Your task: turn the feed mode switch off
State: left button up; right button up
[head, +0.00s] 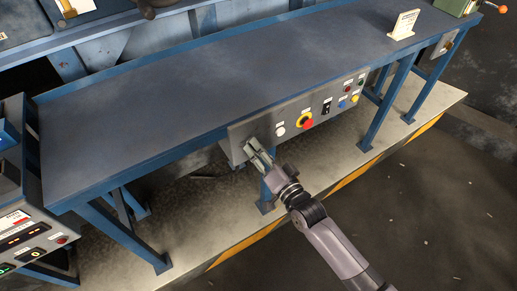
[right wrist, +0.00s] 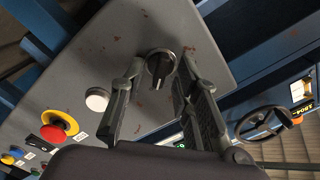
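A dark rotary switch knob (right wrist: 160,66) with a pale pointer line sits on the grey control panel (right wrist: 100,60); I cannot read a label naming it as the feed mode switch. My right gripper (head: 255,150) is at the left end of the panel (head: 236,132) under the bench edge. In the right wrist view, the right gripper (right wrist: 158,80) is open, with one finger on each side of the knob. I cannot tell whether either finger touches it. In the head view the gripper hides the knob. My left gripper is not in view.
A white button (head: 280,130), a red emergency stop with yellow ring (head: 305,120), a black switch (head: 326,107) and several coloured buttons line the panel to the right. The blue bench top (head: 200,85) is mostly clear. A handwheel (right wrist: 263,124) shows in the wrist view.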

jog(key=shift+w+a, duration=0.1)
jog(key=shift+c, duration=0.3)
grip_shut()
jog(key=shift+n, duration=0.3)
jog(key=n+p, duration=0.2)
jog(key=n, duration=0.7)
jog(key=shift+a, duration=0.1)
dwell(0.6)
jog(key=shift+o, duration=0.3)
grip_release()
